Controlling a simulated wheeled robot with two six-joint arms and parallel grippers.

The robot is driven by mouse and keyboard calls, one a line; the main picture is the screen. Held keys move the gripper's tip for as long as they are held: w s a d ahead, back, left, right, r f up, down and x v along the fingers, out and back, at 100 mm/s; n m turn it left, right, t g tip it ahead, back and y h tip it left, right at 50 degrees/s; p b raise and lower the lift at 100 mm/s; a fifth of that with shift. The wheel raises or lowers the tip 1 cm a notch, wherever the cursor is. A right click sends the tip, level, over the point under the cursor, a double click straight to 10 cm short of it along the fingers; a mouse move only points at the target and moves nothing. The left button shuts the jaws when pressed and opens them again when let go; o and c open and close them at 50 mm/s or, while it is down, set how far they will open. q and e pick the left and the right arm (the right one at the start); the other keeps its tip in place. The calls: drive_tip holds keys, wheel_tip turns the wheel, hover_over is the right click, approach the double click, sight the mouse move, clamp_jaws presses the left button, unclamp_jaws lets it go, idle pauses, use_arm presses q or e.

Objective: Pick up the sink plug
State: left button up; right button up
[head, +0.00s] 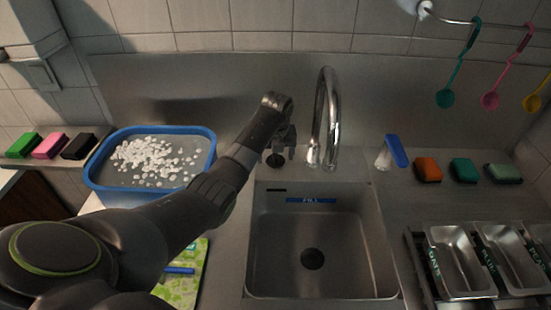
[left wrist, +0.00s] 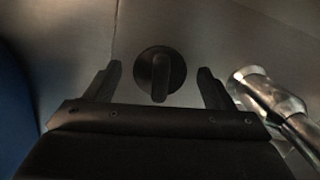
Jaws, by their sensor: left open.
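The sink plug (left wrist: 176,70) is a dark round disc with an upright grip, on the metal counter in the left wrist view. In the head view the plug (head: 274,160) shows as a dark shape left of the tap, partly hidden by my gripper. My left gripper (head: 280,154) is open above the counter behind the sink. In the left wrist view its two fingers (left wrist: 158,86) stand on either side of the plug's grip, apart from it. The sink (head: 350,265) is empty, with a dark drain hole (head: 313,259) in its floor. My right gripper is not in view.
The chrome tap (head: 331,110) stands close to the right of my left gripper. A blue-rimmed tub (head: 204,132) with white pieces stands to the left. Sponges (head: 428,170) and a blue-handled item (head: 397,151) lie right of the tap. Metal trays (head: 459,262) stand at the front right.

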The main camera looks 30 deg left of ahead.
use_arm(q)
drive_tip(key=shift+f, duration=0.2)
drive_tip(key=c, duration=1)
drive_tip(key=shift+r, duration=0.1)
